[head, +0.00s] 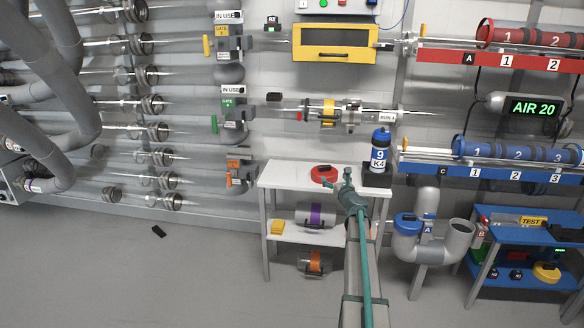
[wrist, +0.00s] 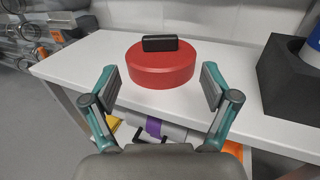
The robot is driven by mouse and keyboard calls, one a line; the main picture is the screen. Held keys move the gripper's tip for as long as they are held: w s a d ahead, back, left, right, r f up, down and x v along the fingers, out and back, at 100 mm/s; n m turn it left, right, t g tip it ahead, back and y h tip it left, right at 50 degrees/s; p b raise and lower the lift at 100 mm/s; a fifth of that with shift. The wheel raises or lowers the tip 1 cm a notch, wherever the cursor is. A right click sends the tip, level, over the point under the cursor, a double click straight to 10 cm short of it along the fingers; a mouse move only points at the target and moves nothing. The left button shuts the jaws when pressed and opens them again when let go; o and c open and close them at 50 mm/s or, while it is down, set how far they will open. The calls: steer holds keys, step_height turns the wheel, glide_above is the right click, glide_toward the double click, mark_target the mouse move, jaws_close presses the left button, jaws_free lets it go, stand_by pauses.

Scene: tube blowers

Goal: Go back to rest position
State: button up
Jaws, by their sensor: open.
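My gripper (head: 342,182) is open and empty, held out over the front of the white table (head: 285,176). In the wrist view my gripper (wrist: 160,88) has its two fingers spread wide. A round red object (wrist: 160,66) with a black bar on top sits on the table just beyond the fingers, not gripped. It also shows in the head view (head: 323,174), left of my gripper. I cannot tell the exact gap between the fingers and the red object.
A bottle marked 9 K4 (head: 379,152) stands in a black holder (head: 377,179) right of my gripper. The lower shelf bears a purple-banded cylinder (head: 315,215) and a yellow block (head: 277,227). Blue shelves (head: 510,237) stand at right. A small black item (head: 158,231) lies on open floor.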

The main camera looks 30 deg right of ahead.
steer(key=s+a+f+n+g+y, duration=0.3)
steer(key=a+f+n+y, duration=0.2)
steer(key=a+f+n, duration=0.5)
steer(key=s+a+f+n+g+y, duration=0.35)
steer(key=a+f+n, duration=0.5)
steer(key=a, duration=0.35)
steer(key=s+a+f+n+g+y, duration=0.3)
steer(key=s+a+f+n+g, duration=0.7)
steer(key=s+a+f, duration=0.95)
steer(key=s+a+f+n+g+h, duration=0.2)
steer(key=s+a+n+g, duration=0.2)
steer(key=s, duration=1)
steer(key=s+a+f+n+g+h, duration=0.25)
steer(key=s+a+g, duration=0.2)
steer(key=s, duration=0.95)
steer(key=s+a+f+n+g+h, duration=0.15)
steer(key=s+a+n+g, duration=0.3)
steer(key=s, duration=0.95)
steer(key=w+r+t+p, duration=0.2)
steer(key=w+r+p, duration=0.1)
steer(key=r+p, duration=0.5)
steer(key=w+r+t+p, duration=0.3)
steer(key=r+p, duration=0.5)
steer(key=p, duration=0.6)
steer(key=shift+r+p, duration=0.35)
steer(key=shift+r, duration=0.05)
